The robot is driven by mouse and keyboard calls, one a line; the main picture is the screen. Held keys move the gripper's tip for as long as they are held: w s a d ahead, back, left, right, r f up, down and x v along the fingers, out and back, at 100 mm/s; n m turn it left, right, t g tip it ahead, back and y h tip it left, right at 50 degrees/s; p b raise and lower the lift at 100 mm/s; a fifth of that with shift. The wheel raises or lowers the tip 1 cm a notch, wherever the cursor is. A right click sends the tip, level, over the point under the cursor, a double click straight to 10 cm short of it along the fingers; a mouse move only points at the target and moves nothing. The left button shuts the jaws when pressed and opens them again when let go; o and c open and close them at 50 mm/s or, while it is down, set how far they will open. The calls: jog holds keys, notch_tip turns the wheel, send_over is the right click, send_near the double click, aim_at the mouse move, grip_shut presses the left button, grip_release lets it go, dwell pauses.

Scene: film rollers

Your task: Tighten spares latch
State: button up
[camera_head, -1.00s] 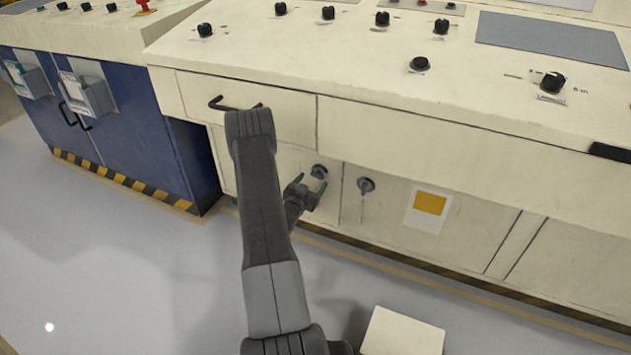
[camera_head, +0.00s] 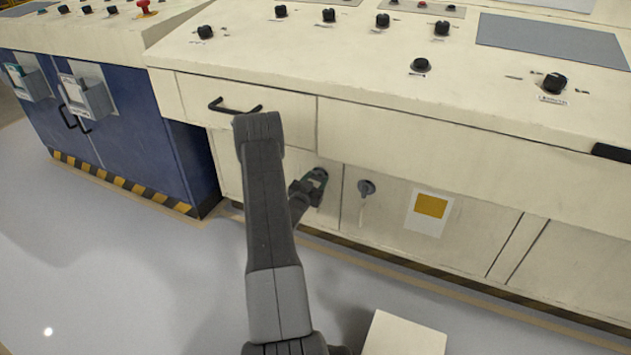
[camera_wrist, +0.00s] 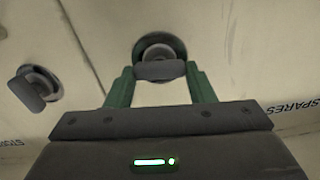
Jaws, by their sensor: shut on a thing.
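The spares latch (camera_wrist: 160,70) is a grey turn handle on a round base, on a cream cabinet door. In the wrist view its bar lies level across the picture, between the two green fingers of my gripper (camera_wrist: 159,74). The fingers are shut on the ends of the bar. In the head view my gripper (camera_head: 308,189) is at the left of two latches on the cabinet front, and partly covers this latch (camera_head: 319,174). The word SPARES shows at the right edge of the wrist view.
A second latch (camera_head: 366,187) sits close by on the neighbouring door; it also shows at the left of the wrist view (camera_wrist: 36,87). A drawer with a black handle (camera_head: 235,107) is above. A blue cabinet (camera_head: 125,125) stands to the left.

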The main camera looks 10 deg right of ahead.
jog(key=shift+f+b, duration=0.1)
jog(key=shift+b, duration=0.2)
jog(key=m+b, duration=0.2)
jog(key=m, duration=0.1)
jog(key=m+b, duration=0.1)
jog(key=m, duration=0.2)
jog(key=shift+s+d+m, duration=0.1)
jog(key=shift+m, duration=0.2)
jog(key=m, duration=0.4)
jog(key=shift+m, duration=0.3)
jog(key=m, duration=0.4)
jog(key=shift+d+f+m, duration=0.1)
jog(key=shift+f+m, duration=0.05)
jog(key=shift+m, duration=0.15)
jog(key=o, duration=1)
jog(key=shift+s, duration=0.1)
